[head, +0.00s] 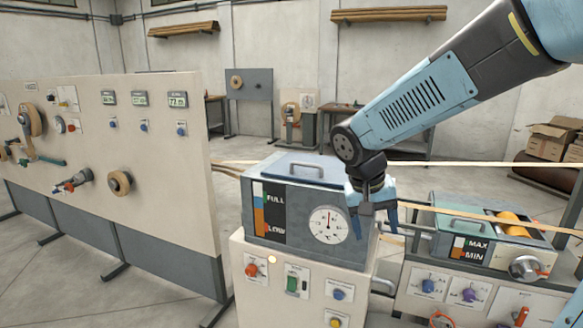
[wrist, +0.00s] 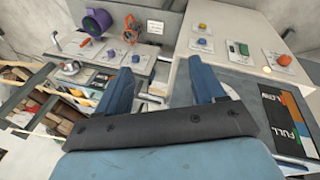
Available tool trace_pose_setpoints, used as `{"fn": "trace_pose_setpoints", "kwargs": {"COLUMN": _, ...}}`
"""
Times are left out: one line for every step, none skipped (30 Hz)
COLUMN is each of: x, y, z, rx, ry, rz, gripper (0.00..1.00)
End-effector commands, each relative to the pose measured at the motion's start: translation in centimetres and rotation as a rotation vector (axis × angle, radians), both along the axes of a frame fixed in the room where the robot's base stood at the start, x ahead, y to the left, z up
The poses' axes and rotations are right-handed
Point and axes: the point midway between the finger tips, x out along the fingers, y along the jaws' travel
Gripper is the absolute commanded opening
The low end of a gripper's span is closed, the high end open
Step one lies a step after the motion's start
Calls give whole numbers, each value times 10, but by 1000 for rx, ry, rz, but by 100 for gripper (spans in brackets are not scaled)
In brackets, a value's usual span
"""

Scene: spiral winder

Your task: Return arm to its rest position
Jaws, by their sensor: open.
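My arm reaches in from the upper right of the head view, its light blue and dark links bent down at a dark joint. My gripper (head: 374,230) points down beside the right end of the grey box with the dial and the FULL/LOW gauge (head: 272,215). In the wrist view my gripper (wrist: 165,88) shows two blue fingers spread apart with nothing between them. The gauge box also shows at the right edge of the wrist view (wrist: 246,82). I cannot tell whether the gripper touches the box.
Below the box is a cream panel with coloured knobs (head: 315,295). To its right stands a unit with a MAX/MIN gauge (head: 475,248) and a yellow roller (head: 513,224). A large cream panel (head: 95,180) stands at left. Wooden strips run behind my gripper. Open floor lies behind.

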Motion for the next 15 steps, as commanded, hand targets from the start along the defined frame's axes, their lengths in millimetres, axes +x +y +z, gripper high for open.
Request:
{"fn": "trace_pose_setpoints", "kwargs": {"x": -8, "y": -8, "z": 9, "rx": 30, "ry": -18, "rz": 0, "gripper": 69}}
{"fn": "trace_pose_setpoints", "kwargs": {"x": -12, "y": -12, "z": 12, "rx": 45, "ry": -26, "rz": 5, "gripper": 69}}
{"fn": "trace_pose_setpoints", "kwargs": {"x": -18, "y": -16, "z": 17, "rx": 66, "ry": -36, "rz": 10, "gripper": 69}}
{"fn": "trace_pose_setpoints", "kwargs": {"x": -23, "y": -19, "z": 21, "rx": 79, "ry": -46, "rz": 17, "gripper": 69}}
{"fn": "trace_pose_setpoints", "kwargs": {"x": -28, "y": -23, "z": 25, "rx": 94, "ry": -56, "rz": 21, "gripper": 69}}
{"fn": "trace_pose_setpoints", "kwargs": {"x": -34, "y": -27, "z": 29, "rx": 111, "ry": -70, "rz": 29, "gripper": 69}}
{"fn": "trace_pose_setpoints", "kwargs": {"x": -39, "y": -30, "z": 32, "rx": 125, "ry": -80, "rz": 33, "gripper": 69}}
{"fn": "trace_pose_setpoints", "kwargs": {"x": -43, "y": -32, "z": 35, "rx": 136, "ry": -92, "rz": 39, "gripper": 69}}
{"fn": "trace_pose_setpoints", "kwargs": {"x": -50, "y": -36, "z": 40, "rx": 152, "ry": -110, "rz": 47, "gripper": 69}}
{"fn": "trace_pose_setpoints", "kwargs": {"x": -54, "y": -38, "z": 43, "rx": 162, "ry": -123, "rz": 53, "gripper": 69}}
{"fn": "trace_pose_setpoints", "kwargs": {"x": -59, "y": -40, "z": 46, "rx": 173, "ry": -136, "rz": 59, "gripper": 69}}
{"fn": "trace_pose_setpoints", "kwargs": {"x": -66, "y": -43, "z": 49, "rx": 184, "ry": -154, "rz": 68, "gripper": 69}}
{"fn": "trace_pose_setpoints", "kwargs": {"x": -71, "y": -45, "z": 52, "rx": 194, "ry": -170, "rz": 75, "gripper": 69}}
{"fn": "trace_pose_setpoints", "kwargs": {"x": -75, "y": -47, "z": 55, "rx": 200, "ry": -184, "rz": 82, "gripper": 69}}
{"fn": "trace_pose_setpoints", "kwargs": {"x": -82, "y": -49, "z": 58, "rx": 211, "ry": -205, "rz": 90, "gripper": 69}}
